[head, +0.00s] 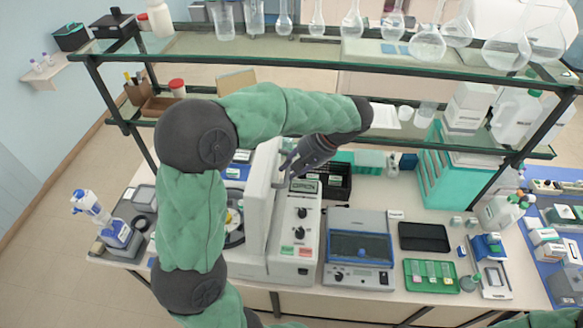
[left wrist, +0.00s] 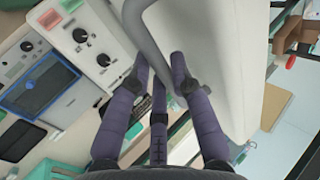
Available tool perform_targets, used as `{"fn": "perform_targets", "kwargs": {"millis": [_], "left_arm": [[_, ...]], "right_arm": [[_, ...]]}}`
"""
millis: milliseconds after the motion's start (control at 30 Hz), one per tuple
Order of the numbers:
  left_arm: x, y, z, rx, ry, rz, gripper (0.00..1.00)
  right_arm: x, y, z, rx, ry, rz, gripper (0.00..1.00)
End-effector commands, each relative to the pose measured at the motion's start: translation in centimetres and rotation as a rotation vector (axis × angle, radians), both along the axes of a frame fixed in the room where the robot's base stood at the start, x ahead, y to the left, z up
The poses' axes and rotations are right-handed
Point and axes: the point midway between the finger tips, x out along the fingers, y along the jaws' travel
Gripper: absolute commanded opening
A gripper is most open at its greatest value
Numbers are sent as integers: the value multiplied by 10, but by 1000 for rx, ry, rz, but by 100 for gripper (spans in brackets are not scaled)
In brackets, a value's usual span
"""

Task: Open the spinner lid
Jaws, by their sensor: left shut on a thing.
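The spinner (head: 300,225) is a white machine with black knobs and green and red buttons on its front panel. Its white lid (head: 260,195) stands raised, tilted up from the body. The dark round bowl (head: 235,235) shows partly behind my left arm. My left gripper (head: 287,170) is at the upper edge of the lid, shut on its grey handle. In the left wrist view the fingers (left wrist: 160,68) sit on both sides of the curved handle (left wrist: 145,40), with the white lid (left wrist: 215,50) to the right. My right gripper is out of view.
A blue-lidded device (head: 360,250), a black tray (head: 423,237) and a green tray (head: 430,275) stand right of the spinner. Glass shelves (head: 330,60) with flasks hang over the bench behind the gripper.

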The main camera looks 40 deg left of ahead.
Motion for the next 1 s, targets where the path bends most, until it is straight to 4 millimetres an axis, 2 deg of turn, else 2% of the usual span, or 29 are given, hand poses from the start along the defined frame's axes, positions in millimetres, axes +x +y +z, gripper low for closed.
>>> {"fn": "perform_targets", "kwargs": {"millis": [33, 367, 400, 467, 833, 1000], "left_arm": [[-2, -4, -11, -10, 20, -5, 0], [-2, -4, -11, -10, 20, -5, 0], [-2, -4, -11, -10, 20, -5, 30], [-2, -4, -11, -10, 19, -4, 46], [0, -3, -3, -5, 8, -4, 46], [7, -12, 11, -5, 6, -5, 46]], "right_arm": [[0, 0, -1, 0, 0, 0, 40], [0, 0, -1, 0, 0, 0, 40], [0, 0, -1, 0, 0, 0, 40], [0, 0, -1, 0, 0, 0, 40], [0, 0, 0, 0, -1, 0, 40], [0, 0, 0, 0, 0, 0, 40]]}}
